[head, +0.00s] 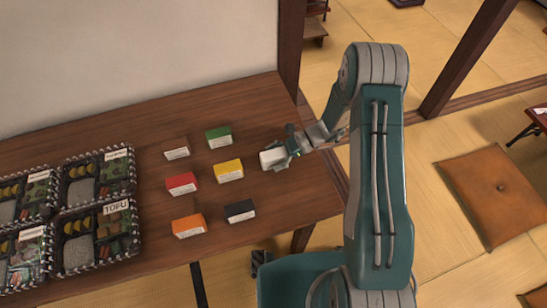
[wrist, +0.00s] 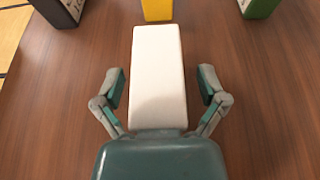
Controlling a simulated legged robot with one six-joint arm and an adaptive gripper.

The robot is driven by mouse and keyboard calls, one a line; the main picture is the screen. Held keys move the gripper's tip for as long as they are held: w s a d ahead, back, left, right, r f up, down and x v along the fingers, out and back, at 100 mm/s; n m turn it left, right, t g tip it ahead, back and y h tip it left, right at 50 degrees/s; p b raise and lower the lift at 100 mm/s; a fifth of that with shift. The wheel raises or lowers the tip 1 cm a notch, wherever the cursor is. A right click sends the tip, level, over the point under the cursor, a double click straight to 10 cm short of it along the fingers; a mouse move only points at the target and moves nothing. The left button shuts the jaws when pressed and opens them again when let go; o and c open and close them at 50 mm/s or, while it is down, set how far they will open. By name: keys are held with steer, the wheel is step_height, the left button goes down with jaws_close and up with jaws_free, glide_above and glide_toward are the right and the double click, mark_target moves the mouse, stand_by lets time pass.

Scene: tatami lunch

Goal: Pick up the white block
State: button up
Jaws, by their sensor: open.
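The white block (head: 273,158) lies on the wooden table near its right end in the head view. In the wrist view the white block (wrist: 158,75) stands out in the middle, its near end close to my palm. My gripper (head: 284,151) is at the right side of the block. In the wrist view my gripper (wrist: 160,87) is open, with one finger on each side of the block. A gap shows between each finger and the block, so neither finger touches it.
Bento boxes (head: 122,255) fill the left. Bare wood surrounds the white block.

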steer(key=shift+c, duration=0.3)
steer(key=c, duration=1.2)
steer(key=shift+r, duration=0.1)
